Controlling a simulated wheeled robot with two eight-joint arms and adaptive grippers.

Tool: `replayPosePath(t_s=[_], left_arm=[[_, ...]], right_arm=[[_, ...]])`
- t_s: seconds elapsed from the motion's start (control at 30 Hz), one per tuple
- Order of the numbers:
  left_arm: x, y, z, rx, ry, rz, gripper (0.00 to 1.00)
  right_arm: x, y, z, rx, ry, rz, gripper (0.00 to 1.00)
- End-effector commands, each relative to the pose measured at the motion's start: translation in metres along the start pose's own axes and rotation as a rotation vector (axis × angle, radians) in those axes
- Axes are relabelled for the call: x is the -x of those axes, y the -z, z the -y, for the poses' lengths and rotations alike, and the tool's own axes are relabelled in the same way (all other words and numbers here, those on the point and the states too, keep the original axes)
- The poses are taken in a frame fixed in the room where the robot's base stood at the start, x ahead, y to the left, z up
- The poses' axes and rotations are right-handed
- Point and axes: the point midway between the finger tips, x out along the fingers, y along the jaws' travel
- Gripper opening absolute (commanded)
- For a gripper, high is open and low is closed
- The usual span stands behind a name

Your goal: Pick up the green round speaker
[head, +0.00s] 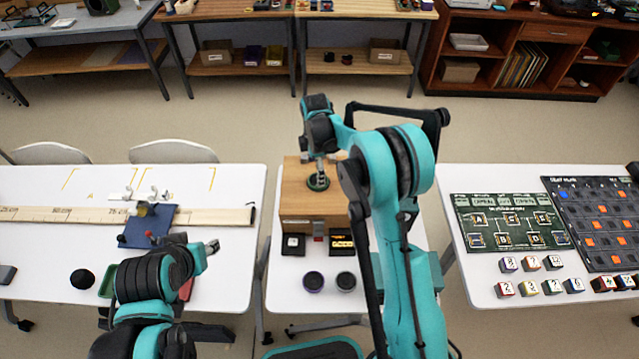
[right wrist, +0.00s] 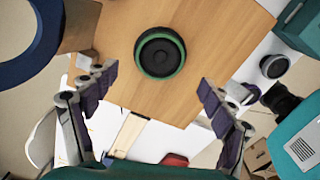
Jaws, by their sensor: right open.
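The green round speaker (head: 318,183), a black disc with a green rim, lies on top of a wooden box (head: 300,205) on the middle table. It also shows whole in the right wrist view (right wrist: 160,53), near the top middle. My right gripper (head: 319,168) is over the speaker in the head view. In the right wrist view my right gripper (right wrist: 157,79) is open and empty, its fingers wide apart, with the speaker beyond the gap between the tips. My left gripper (head: 211,247) is low over the left table, and its finger state is unclear.
Two dark round speakers (head: 313,281) stand on the middle table in front of the box, near two small black boxes (head: 293,244). The left table holds a long ruler (head: 40,214) and a blue stand (head: 148,226). The right table holds boards (head: 510,222) and several cubes.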

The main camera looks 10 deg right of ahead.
Motion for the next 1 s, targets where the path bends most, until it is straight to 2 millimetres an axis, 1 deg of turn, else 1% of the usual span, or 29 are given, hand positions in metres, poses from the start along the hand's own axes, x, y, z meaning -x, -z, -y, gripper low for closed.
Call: replayPosePath(t_s=[0.2, 0.27, 0.33, 0.5, 0.53, 0.57, 0.6, 0.67, 0.7, 0.77, 1.0], left_arm=[[-0.007, -0.005, 0.000, 0.000, 0.000, 0.000, 0.40], [-0.008, -0.006, 0.000, 0.000, 0.000, 0.000, 0.40], [-0.008, -0.006, 0.000, 0.000, 0.000, 0.000, 0.40], [-0.008, -0.005, 0.000, 0.000, 0.000, 0.000, 0.40], [-0.008, -0.005, 0.000, 0.000, 0.000, 0.000, 0.40], [-0.008, -0.005, 0.000, 0.000, 0.000, 0.000, 0.40], [-0.008, -0.005, 0.000, 0.000, 0.000, 0.000, 0.40], [-0.008, -0.005, 0.000, 0.000, 0.000, 0.000, 0.40], [-0.008, -0.005, 0.000, 0.000, 0.000, 0.000, 0.40], [-0.008, -0.005, 0.000, 0.000, 0.000, 0.000, 0.40], [-0.008, -0.005, 0.000, 0.000, 0.000, 0.000, 0.40]], right_arm=[[-0.035, -0.002, -0.001, -0.001, -0.001, 0.000, 0.83], [-0.042, -0.002, 0.000, -0.001, -0.001, 0.000, 0.83], [-0.045, -0.002, 0.000, -0.001, -0.001, 0.000, 0.83], [-0.044, -0.002, 0.000, -0.002, -0.001, 0.000, 0.83], [-0.044, -0.002, 0.000, -0.002, -0.001, 0.000, 0.78], [-0.044, -0.003, 0.000, -0.002, -0.001, 0.000, 0.70], [-0.044, -0.003, 0.000, -0.002, -0.001, 0.000, 0.60], [-0.044, -0.003, 0.000, -0.002, -0.001, 0.000, 0.44], [-0.044, -0.003, 0.000, -0.002, -0.001, 0.000, 0.33], [-0.044, -0.003, 0.000, -0.002, -0.001, 0.000, 0.17], [-0.044, -0.002, 0.000, -0.002, -0.001, 0.000, 0.16]])
